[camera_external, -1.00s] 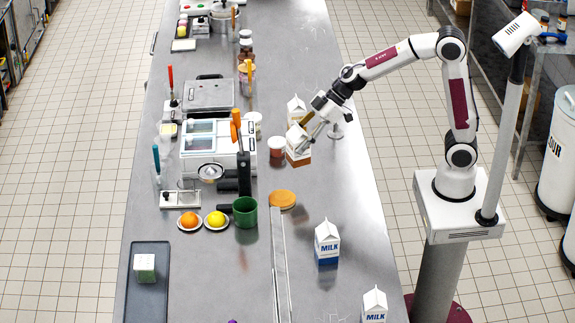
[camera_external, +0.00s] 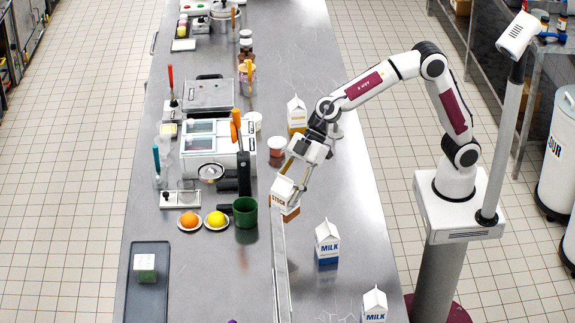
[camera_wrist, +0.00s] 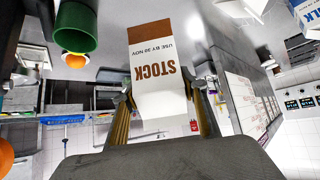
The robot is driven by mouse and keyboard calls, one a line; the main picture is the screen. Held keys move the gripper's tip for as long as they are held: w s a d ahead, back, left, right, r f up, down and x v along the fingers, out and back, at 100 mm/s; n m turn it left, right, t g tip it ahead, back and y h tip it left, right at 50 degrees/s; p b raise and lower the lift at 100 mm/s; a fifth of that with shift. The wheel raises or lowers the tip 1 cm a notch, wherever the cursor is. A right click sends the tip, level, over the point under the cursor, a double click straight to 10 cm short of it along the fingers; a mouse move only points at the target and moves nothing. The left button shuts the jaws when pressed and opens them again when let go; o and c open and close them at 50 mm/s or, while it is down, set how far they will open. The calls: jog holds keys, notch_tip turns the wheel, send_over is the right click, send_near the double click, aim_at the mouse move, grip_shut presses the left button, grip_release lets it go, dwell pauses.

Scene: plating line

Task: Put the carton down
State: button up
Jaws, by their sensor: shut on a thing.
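The stock carton (camera_external: 284,194), white with a brown lower band and the word STOCK, is held in my gripper (camera_external: 297,179). The gripper is shut on it.
A green cup (camera_external: 245,212) stands left of the carton, with a metal rail (camera_external: 280,265) in front. Milk cartons (camera_external: 327,242) (camera_external: 374,305) stand to the right. A yellow-banded carton (camera_external: 297,117) and a reddish jar (camera_external: 276,147) stand behind. The counter right of the rail has free room.

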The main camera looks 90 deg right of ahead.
jog(key=s+a+n+g+y, duration=0.1)
jog(key=s+a+n, duration=0.1)
jog(key=a, duration=1.2)
jog(key=s+a+f+n+g+y, duration=0.1)
jog(key=s+a, duration=0.4)
jog(key=a, duration=0.9)
jog(key=shift+s+n+g, duration=0.3)
jog(key=shift+n+g, duration=0.2)
jog(key=shift+n, duration=0.3)
notch_tip(320, 180, down, 6)
jog(key=shift+f, duration=0.15)
jog(key=shift+f, duration=0.1)
jog(key=shift+f, duration=1.8)
jog(key=shift+f, duration=0.1)
jog(key=o, duration=1.6)
jog(key=shift+f, duration=0.1)
jog(key=shift+c, duration=0.2)
